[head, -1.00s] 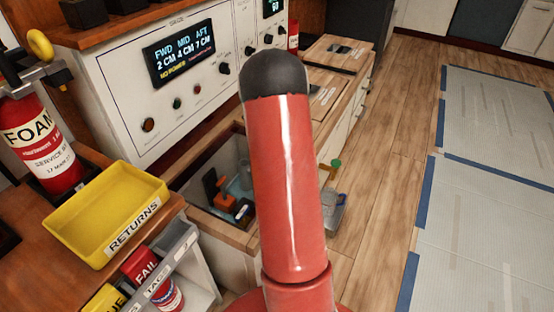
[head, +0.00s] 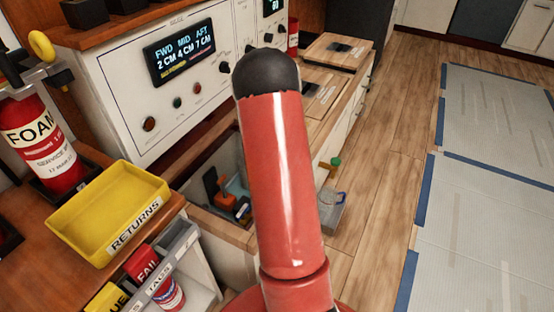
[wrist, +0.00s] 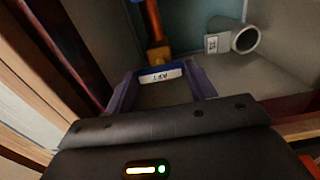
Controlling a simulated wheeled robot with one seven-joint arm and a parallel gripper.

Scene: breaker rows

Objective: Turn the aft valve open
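A white tag reading AFT (wrist: 160,75) with a blue border shows in the wrist view, just past my gripper (wrist: 163,78). Two purple-blue fingers reach forward from its dark body, apart, one on each side of the tag. I cannot see them pressing on anything. An orange bar with a brass-coloured end (wrist: 156,45) stands just beyond the tag; I cannot tell whether it is the aft valve's handle. In the head view my red arm hides the gripper. Orange and dark fittings (head: 223,198) show in the open bay left of the arm.
A grey pipe end (wrist: 245,40) with a small tag stands right of the orange bar. Bay walls are close around my gripper. In the head view, a white panel (head: 120,85) with a display stands behind the bay, and a yellow returns tray (head: 75,240) lies left.

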